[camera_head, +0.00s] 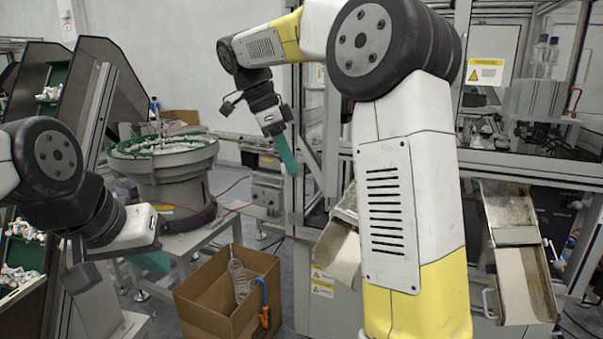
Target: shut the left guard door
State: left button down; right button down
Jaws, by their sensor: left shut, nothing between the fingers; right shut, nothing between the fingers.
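The machine enclosure has metal-framed clear guard panels. A framed panel (331,125) stands upright at its left side, partly behind my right arm. It looks like the left guard door, seen at a steep angle; I cannot tell how far open it is. My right gripper (287,158) has teal fingers, is shut and empty, and hangs down just left of this panel. I cannot tell whether it touches it. My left gripper (150,263) is shut and empty at lower left, well away from the panel, near the feeder stand. My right arm hides much of the enclosure's front.
A bowl feeder (165,160) with white parts stands behind my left gripper. An open cardboard box (212,322) with a coiled hose sits on the floor. Metal chutes (515,250) project from the machine's front. Parts bins (20,270) are at far left.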

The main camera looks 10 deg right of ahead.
aim_at(325, 170)
jog(key=shift+s+d+f, duration=0.1)
jog(key=shift+d+f, duration=0.4)
jog(key=shift+d, duration=0.35)
jog(key=shift+d+f, duration=0.5)
jog(key=shift+d, duration=0.35)
jog(key=shift+s+d+f, duration=0.1)
jog(key=shift+d+f, duration=0.4)
jog(key=shift+d, duration=0.35)
jog(key=shift+d, duration=0.1)
